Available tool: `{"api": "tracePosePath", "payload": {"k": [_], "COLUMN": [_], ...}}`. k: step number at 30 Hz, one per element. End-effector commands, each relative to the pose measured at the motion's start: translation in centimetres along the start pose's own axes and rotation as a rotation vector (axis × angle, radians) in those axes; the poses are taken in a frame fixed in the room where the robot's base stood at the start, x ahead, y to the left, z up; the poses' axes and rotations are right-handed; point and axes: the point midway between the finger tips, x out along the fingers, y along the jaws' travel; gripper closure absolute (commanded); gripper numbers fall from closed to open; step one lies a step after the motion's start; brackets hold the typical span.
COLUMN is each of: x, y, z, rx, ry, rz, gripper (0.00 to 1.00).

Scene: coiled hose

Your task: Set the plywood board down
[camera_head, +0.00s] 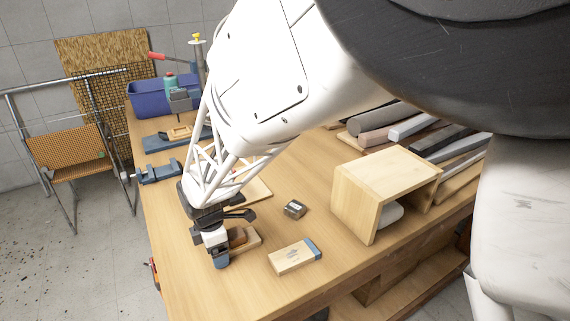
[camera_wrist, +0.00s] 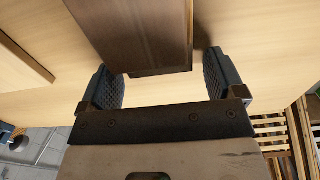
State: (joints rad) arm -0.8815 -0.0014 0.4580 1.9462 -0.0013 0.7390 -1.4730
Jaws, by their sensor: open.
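A thin pale board (camera_head: 256,190), which looks like the plywood board, lies flat on the workbench, partly hidden behind my arm. A pale board edge (camera_wrist: 22,58) also shows at the left of the wrist view; I cannot tell for certain that it is the same board. My gripper (camera_head: 232,236) is low over the bench, with its fingers apart. In the wrist view my gripper (camera_wrist: 163,82) has a brown wooden block (camera_wrist: 135,35) between and beyond its fingers, with narrow gaps on both sides. Whether the fingers surround the block or only overlap it in view is unclear.
A pale block with a blue end (camera_head: 294,257) and a small dark box (camera_head: 294,209) lie to the right of my gripper. An open wooden box (camera_head: 372,190) stands further right. A blue vise (camera_head: 158,172) and blue bin (camera_head: 150,96) are at left. Bare bench shows in front.

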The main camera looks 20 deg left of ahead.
Motion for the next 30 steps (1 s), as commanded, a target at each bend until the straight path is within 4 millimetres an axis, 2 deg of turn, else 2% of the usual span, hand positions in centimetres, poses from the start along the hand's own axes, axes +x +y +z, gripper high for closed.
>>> {"api": "tracePosePath", "payload": {"k": [15,30], "x": [-3.9,-4.2], "y": [0.0,0.0], "z": [0.0,0.0], "rx": [0.0,0.0], "ry": [0.0,0.0], "rz": [0.001,0.0], "gripper": [0.11,0.11]}}
